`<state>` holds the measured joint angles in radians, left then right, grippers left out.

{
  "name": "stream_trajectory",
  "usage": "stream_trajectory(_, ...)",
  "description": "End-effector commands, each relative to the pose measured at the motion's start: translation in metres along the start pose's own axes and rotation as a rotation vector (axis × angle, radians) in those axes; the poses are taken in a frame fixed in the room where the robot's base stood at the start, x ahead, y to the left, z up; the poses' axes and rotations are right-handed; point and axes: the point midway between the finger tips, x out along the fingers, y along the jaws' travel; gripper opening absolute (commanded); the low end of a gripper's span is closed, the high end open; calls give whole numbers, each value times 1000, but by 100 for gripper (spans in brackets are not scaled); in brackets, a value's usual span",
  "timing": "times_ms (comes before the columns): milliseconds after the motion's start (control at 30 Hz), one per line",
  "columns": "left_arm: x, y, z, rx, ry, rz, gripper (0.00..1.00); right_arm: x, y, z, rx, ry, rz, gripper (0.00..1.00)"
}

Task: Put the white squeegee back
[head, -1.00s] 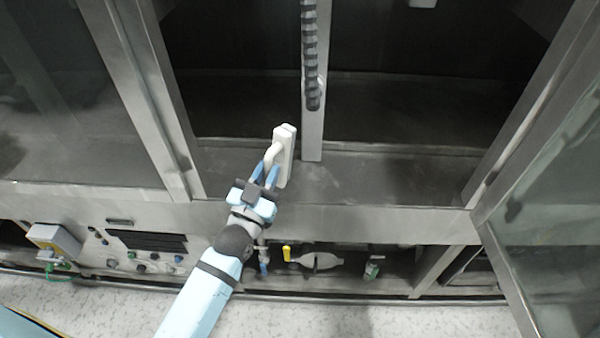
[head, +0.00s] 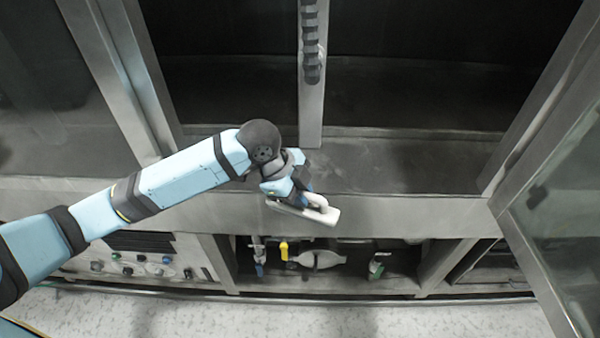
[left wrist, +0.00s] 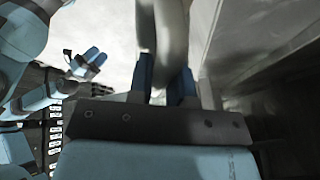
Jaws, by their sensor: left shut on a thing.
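The white squeegee (head: 322,213) is in my left gripper (head: 306,194), in front of the sill's front face in the head view. Its long flat part lies nearly level, tilted slightly down to the right. In the left wrist view, the fingers of my left gripper (left wrist: 165,85) are shut on its pale handle (left wrist: 170,35), which runs up out of the picture. My right gripper (left wrist: 86,63) shows small at the left of the left wrist view, apart from the squeegee; its jaw opening is unclear.
Below the sill (head: 400,215) is an open compartment (head: 345,280). In it are a yellow-handled thing (head: 284,250), a pale rounded thing (head: 318,258) and a small green-and-white thing (head: 377,265). A control panel (head: 150,262) is left of it. A glass door (head: 560,220) stands at the right.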

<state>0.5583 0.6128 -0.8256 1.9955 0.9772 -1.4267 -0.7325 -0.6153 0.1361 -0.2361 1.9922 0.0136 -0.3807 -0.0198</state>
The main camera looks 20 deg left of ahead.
Motion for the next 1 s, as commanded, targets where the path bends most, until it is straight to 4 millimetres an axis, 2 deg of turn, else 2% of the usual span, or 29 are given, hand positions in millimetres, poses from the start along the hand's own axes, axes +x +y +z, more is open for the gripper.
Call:
stream_trajectory(67,-2,0,6,18,-12,7,0,0,-2,-2,-1,6,-3,41)
stream_trajectory(167,-3,-14,13,23,-15,9,0,-2,-2,-7,-1,10,-5,41)
stream_trajectory(600,-2,-122,59,20,-12,7,0,-9,2,-14,-6,4,3,41)
stream_trajectory(700,-1,-142,68,20,-11,8,0,-10,3,-15,-6,2,3,41)
stream_trajectory(833,0,-157,76,21,-12,8,0,-11,3,-16,-6,1,4,41)
stream_trajectory(1000,5,-160,80,22,-11,10,0,-12,2,-18,-6,1,3,41)
